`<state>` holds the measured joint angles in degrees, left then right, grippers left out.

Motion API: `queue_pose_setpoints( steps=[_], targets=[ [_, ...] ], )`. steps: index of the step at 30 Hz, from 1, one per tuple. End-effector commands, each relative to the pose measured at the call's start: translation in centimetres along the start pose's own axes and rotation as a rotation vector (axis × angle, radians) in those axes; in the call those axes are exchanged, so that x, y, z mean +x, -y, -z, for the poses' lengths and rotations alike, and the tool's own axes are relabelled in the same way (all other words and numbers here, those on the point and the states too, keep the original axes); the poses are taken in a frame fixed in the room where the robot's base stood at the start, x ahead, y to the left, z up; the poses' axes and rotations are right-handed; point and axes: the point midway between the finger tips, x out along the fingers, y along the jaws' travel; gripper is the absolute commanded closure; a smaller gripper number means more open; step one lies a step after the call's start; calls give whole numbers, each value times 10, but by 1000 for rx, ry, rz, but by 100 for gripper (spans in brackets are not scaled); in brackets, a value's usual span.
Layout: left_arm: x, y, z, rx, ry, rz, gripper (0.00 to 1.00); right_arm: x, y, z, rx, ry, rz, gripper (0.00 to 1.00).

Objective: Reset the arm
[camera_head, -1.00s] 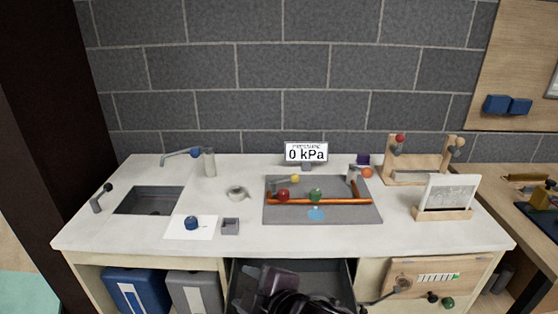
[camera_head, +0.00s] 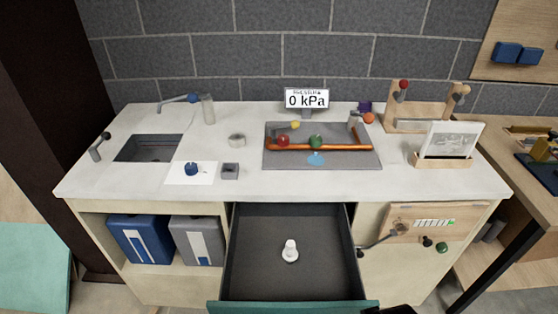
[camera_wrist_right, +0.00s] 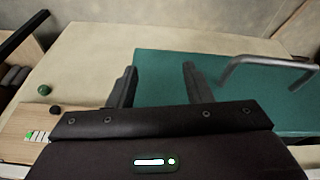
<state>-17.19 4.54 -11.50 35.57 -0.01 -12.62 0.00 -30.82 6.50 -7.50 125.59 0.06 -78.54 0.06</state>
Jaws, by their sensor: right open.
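My right gripper (camera_wrist_right: 160,82) shows in the right wrist view, with its two dark fingers apart and nothing between them. Beyond the fingers is the teal front of the drawer (camera_wrist_right: 220,110), with a grey bar handle (camera_wrist_right: 270,62) to the right of them. In the head view the drawer (camera_head: 290,306) is pulled out below the counter, and a small white object (camera_head: 290,252) is inside it. Only a dark piece of what looks like my arm shows at the bottom edge of the head view. My left gripper is not in view.
The counter (camera_head: 270,186) carries a grey board (camera_head: 350,159) with an orange pipe, a 0 kPa display (camera_head: 307,98), a sink (camera_head: 150,148) and a picture stand (camera_head: 443,161). Two bins (camera_head: 140,240) stand on the lower left shelf. A crank panel (camera_head: 420,222) is right of the drawer.

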Motion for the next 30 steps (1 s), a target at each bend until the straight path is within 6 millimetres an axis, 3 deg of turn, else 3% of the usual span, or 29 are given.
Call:
queue_pose_setpoints(
  steps=[1,5,8,12,18,21,24,27,30],
  targets=[
    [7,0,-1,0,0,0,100,26,1,-7,-2,12,2,54],
    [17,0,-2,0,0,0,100,93,4,-28,-7,34,5,54],
    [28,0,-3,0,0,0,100,156,7,-57,-11,56,9,54],
    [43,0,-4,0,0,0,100,241,11,-113,-18,87,12,54],
    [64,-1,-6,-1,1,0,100,334,15,-214,-29,133,18,54],
    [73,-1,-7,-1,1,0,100,363,16,-265,-34,153,19,54],
    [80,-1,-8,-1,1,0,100,380,16,-307,-38,167,20,54],
    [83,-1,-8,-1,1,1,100,388,15,-335,-41,176,21,54],
    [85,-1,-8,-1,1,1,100,390,15,-350,-43,180,22,54]
  ],
)
